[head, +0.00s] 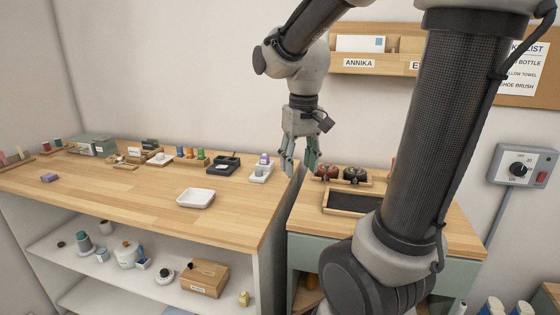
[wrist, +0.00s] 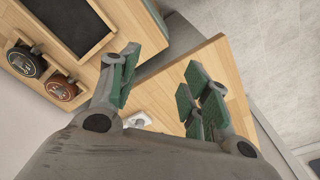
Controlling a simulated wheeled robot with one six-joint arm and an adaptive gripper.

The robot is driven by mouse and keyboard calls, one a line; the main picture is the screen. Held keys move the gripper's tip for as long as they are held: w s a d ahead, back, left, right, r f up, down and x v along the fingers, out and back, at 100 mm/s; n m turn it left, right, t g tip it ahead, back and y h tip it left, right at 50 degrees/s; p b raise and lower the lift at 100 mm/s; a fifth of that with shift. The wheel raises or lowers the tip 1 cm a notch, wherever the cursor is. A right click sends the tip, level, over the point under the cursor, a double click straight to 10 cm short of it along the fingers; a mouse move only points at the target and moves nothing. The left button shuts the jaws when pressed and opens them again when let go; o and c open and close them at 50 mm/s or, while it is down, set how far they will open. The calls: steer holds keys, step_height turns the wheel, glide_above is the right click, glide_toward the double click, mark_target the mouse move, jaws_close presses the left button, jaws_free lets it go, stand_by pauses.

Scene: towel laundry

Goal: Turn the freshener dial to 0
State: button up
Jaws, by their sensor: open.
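A grey wall box (head: 548,165) at the far right of the head view carries a round black dial (head: 518,169) with a white pointer mark and a red switch beside it. The markings around the dial are too small to read surely, so I cannot tell its setting. My gripper (head: 299,160) hangs fingers down near the gap between the two wooden tops, well left of the dial. In the wrist view my gripper (wrist: 158,88) is open, with nothing between its green pads. The dial does not show in the wrist view.
A long wooden counter (head: 130,200) with small goods and a white tray (head: 195,198) is at left. A lower table (head: 440,235) holds a black-surfaced tray (head: 352,203) and two round dark items. A name-labelled wall rack (head: 375,65) hangs behind.

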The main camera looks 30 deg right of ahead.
mark_target(259, 169)
steer(key=w+f+m, duration=0.1)
steer(key=w+f, duration=0.1)
steer(key=w, duration=0.6)
steer(key=w+f+m+g, duration=0.1)
steer(key=w+f, duration=0.2)
steer(key=w, duration=0.5)
steer(key=w+d+f+m, duration=0.1)
steer(key=w+f, duration=0.2)
steer(key=w, duration=0.5)
steer(key=shift+w+d+f+m+g, duration=0.1)
steer(key=shift+w+f+m+g, duration=0.05)
steer(key=shift+m+g, duration=0.25)
steer(key=w+r, duration=0.1)
steer(key=w+r+m, duration=0.2)
steer(key=w, duration=0.1)
steer(key=shift+d+t, duration=0.15)
steer(key=shift+t, duration=0.25)
steer(key=shift+s+f+m, duration=0.1)
steer(key=shift+s+m, duration=0.15)
steer(key=shift+m, duration=0.25)
steer(key=shift+f, duration=0.3)
step_height(259, 169, down, 7)
steer(key=shift+s+d+f, duration=0.1)
steer(key=shift+c, duration=0.4)
